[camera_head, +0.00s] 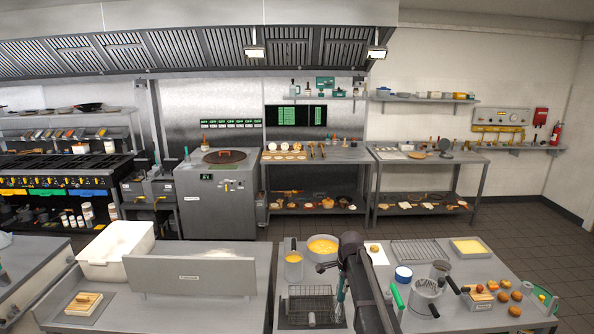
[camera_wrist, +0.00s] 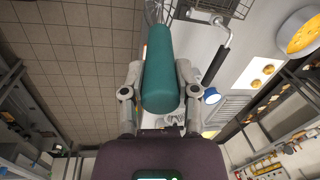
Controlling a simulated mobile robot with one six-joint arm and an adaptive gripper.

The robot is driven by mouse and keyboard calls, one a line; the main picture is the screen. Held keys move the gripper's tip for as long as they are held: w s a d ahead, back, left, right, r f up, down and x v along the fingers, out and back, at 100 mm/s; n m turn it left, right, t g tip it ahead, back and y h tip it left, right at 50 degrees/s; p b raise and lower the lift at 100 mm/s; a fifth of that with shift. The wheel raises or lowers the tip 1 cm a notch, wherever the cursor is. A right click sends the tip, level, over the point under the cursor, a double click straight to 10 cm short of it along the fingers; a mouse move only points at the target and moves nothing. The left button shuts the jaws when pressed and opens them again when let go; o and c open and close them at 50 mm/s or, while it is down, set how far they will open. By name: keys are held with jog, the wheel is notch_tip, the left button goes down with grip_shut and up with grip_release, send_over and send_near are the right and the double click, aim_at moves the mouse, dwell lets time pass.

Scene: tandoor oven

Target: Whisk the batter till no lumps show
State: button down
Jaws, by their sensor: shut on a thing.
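My gripper (camera_wrist: 159,82) is shut on a thick teal handle (camera_wrist: 157,60), with one finger on each side. Thin wires show beyond the handle at the top edge of the wrist view, so it looks like a whisk; its head is mostly out of view. In the head view a strip of the teal handle (camera_head: 341,288) shows beside my arm. The bowl of yellow batter (camera_head: 323,246) stands at the back of the near counter, apart from the handle. In the wrist view the batter (camera_wrist: 305,35) has darker orange patches; I cannot tell if they are lumps.
A wire basket (camera_head: 309,303) sits in front. To the right are a wire rack (camera_head: 414,251), a yellow-filled tray (camera_head: 468,247), a blue-lidded tub (camera_head: 403,274) and several round fruits or vegetables.

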dwell(0.3)
jog(key=shift+w+a+r+g+p, duration=0.25)
jog(key=shift+w+r+g+p, duration=0.55)
jog(key=shift+w+r+p, duration=0.35)
jog(key=shift+s, duration=0.1)
notch_tip(320, 180, down, 24)
jog(key=b, duration=2.4)
jog(key=shift+f, duration=0.2)
jog(key=shift+r, duration=0.2)
jog(key=r+p, duration=0.7)
jog(key=r, duration=0.1)
jog(key=s+d+r+n+t+p, duration=0.1)
jog(key=r+p, duration=0.6)
jog(key=p, duration=0.1)
jog(key=s+r+n+p, duration=0.1)
jog(key=r+p, duration=0.7)
jog(key=shift+d+r, duration=0.35)
jog(key=shift+d, duration=0.05)
